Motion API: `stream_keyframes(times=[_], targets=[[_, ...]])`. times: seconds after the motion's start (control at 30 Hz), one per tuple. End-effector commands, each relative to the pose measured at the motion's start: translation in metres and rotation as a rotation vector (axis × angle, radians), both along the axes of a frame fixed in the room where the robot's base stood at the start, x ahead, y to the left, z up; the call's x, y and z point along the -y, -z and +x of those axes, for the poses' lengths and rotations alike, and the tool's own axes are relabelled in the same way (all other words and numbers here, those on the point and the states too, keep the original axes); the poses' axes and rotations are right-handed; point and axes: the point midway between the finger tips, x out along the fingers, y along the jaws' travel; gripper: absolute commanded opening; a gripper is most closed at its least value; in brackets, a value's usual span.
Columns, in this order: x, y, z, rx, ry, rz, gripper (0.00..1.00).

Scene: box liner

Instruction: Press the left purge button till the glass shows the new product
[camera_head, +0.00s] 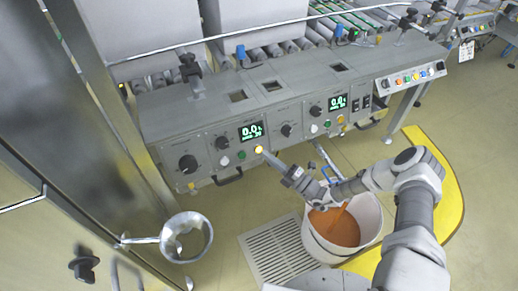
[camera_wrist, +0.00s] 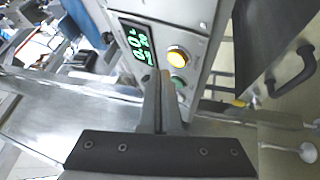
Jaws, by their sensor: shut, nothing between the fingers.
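The left panel's yellow button (camera_head: 259,149) glows at the right end of a row of white, green and yellow buttons. It also shows lit in the wrist view (camera_wrist: 178,57). My gripper (camera_head: 266,154) is shut and empty, with its tips at this button; I cannot tell whether they touch it. The wrist view shows the closed fingertips (camera_wrist: 161,74) just beside the button. A white bucket (camera_head: 311,238) below holds orange product (camera_head: 334,228), and an orange stream runs into it. I cannot make out the sight glass.
The left display (camera_head: 251,131) reads 0.0. A similar right panel has its own display (camera_head: 338,102) and yellow button (camera_head: 340,119). A floor grate (camera_head: 277,252) lies left of the bucket. A handle (camera_head: 228,178) sticks out below the left panel.

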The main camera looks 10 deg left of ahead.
Motion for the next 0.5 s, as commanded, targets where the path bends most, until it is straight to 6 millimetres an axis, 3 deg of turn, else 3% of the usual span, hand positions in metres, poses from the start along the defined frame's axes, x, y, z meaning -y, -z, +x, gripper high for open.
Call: stream_keyframes(times=[0.5], targets=[[0.025, -0.016, -0.034, -0.002, 0.0, 0.001, 0.0]])
